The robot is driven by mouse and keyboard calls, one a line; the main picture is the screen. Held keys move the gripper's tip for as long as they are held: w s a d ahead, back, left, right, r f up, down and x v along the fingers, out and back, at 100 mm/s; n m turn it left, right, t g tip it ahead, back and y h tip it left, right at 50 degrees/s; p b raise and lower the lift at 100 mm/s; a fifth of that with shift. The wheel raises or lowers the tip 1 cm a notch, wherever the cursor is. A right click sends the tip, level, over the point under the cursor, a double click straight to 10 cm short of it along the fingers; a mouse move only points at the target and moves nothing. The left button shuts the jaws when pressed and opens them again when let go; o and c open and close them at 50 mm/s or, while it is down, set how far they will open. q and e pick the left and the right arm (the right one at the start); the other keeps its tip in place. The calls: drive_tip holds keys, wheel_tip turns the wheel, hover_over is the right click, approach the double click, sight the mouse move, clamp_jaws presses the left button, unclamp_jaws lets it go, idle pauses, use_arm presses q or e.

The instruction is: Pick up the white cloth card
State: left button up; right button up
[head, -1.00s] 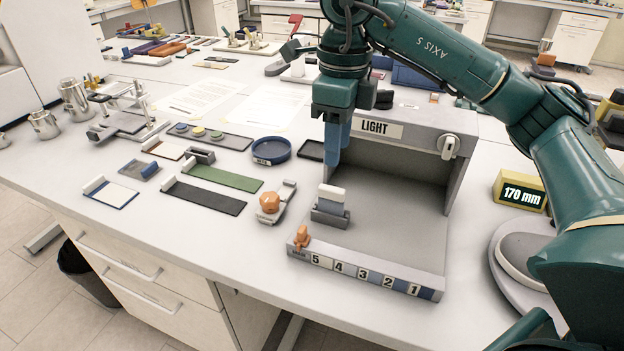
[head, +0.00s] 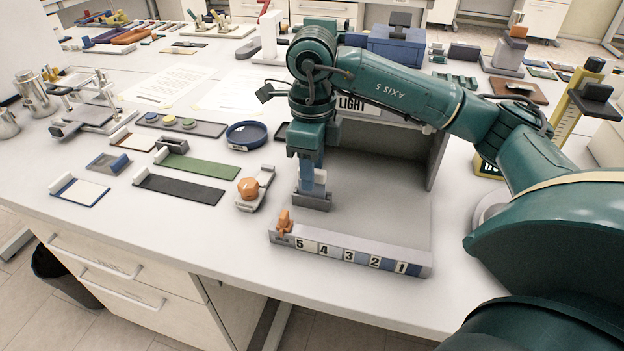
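A grey slotted holder (head: 312,202) stands on the floor of the light box, near its front left. The card with a white upper part that stood upright in it is now mostly hidden behind my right gripper. My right gripper (head: 312,183) points down with its blue fingers just over the holder, at the card's place. I cannot tell whether the fingers are pressed on the card. My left gripper is not in view.
The light box has a front rail (head: 350,254) with numbered patches and an orange figure (head: 284,222). To the left lie an orange-knobbed device (head: 250,188), a dark strip (head: 180,189), a green strip (head: 192,167), a blue dish (head: 246,134) and a blue-edged white sample (head: 80,189).

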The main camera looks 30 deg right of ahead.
drive_tip(key=shift+f, duration=0.95)
drive_tip(key=shift+c, duration=0.2)
clamp_jaws()
